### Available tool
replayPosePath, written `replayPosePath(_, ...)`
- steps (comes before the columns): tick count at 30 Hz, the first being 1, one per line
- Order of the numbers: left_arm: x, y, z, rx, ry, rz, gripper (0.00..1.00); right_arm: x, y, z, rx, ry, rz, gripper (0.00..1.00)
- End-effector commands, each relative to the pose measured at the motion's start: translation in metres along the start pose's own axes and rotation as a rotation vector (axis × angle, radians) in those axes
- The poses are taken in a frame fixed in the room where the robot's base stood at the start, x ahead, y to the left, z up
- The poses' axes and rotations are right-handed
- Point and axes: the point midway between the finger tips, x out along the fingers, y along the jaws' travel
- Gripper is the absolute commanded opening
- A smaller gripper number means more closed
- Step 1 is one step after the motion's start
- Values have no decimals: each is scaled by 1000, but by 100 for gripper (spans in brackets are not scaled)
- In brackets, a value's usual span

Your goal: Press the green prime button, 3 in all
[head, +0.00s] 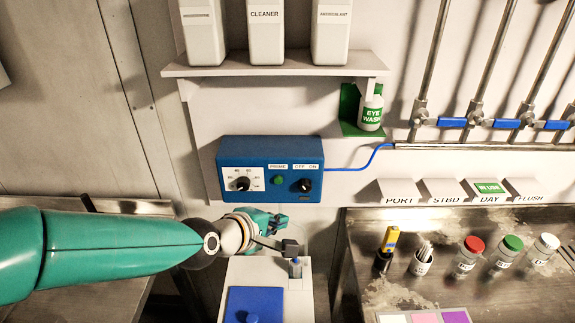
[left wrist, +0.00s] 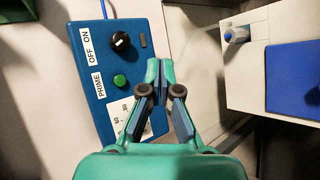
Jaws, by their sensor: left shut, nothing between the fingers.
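The green prime button (head: 279,180) is a small round button on the front of a blue control box (head: 230,161) on the wall, under a PRIME label. It also shows in the left wrist view (left wrist: 120,81), left of my fingertips. My left gripper (head: 281,221) is shut and empty, below the blue box in the head view. In the left wrist view its closed fingertips (left wrist: 160,72) appear beside the box's edge, apart from the button in the picture. Whether they touch the box I cannot tell. My right gripper is not in view.
A black OFF/ON knob (head: 304,186) sits right of the button and a white-scaled dial (head: 242,183) left of it. A white unit with a blue lid (head: 258,303) stands below. An eyewash bottle (head: 371,111) hangs upper right; a metal bench (head: 425,290) holds several jars.

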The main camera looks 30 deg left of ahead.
Motion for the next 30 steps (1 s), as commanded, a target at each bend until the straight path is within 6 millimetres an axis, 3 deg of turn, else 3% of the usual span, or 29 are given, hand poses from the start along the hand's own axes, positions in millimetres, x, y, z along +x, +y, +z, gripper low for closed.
replayPosePath(5, -7, 3, -5, -15, 15, 12, 0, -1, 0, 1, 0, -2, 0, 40)
replayPosePath(17, -1, 3, -11, -18, 19, 13, 0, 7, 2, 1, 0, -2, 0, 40)
replayPosePath(30, 34, 23, -38, -19, 26, 13, 0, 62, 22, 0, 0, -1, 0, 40)
